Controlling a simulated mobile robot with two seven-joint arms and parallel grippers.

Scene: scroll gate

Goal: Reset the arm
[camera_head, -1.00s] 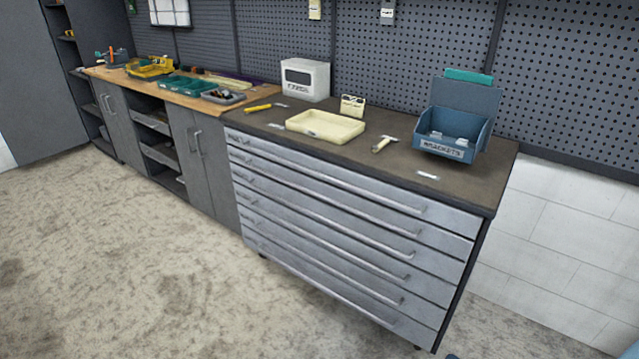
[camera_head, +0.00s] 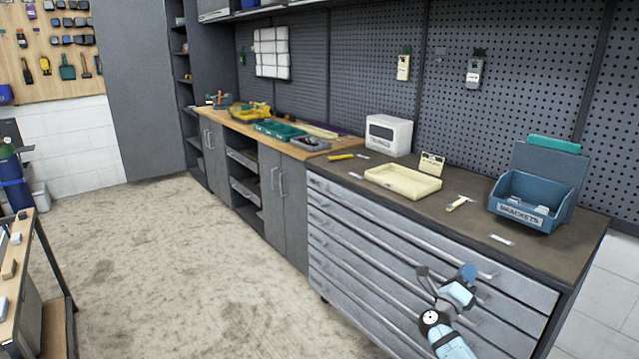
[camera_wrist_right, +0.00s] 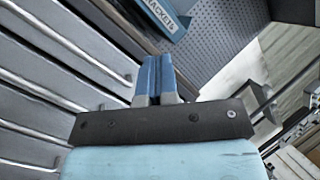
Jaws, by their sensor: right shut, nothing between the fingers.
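My right gripper (camera_head: 468,273) shows in the head view in front of the grey drawer cabinet (camera_head: 400,262), at the lower right. Its light blue arm comes up from the bottom edge. In the wrist view the blue fingers (camera_wrist_right: 155,72) are together with nothing between them. The drawer fronts lie to the left of the fingers there. I cannot tell the exact gap between gripper and drawers. My left gripper is not in view.
The blue brackets bin (camera_head: 522,215), a cream tray (camera_head: 402,182) and a white box (camera_head: 388,135) stand on the dark worktop (camera_head: 480,236). A wooden bench (camera_head: 245,132) continues left. The floor (camera_head: 190,265) is open. A small table edge (camera_head: 38,240) shows at left.

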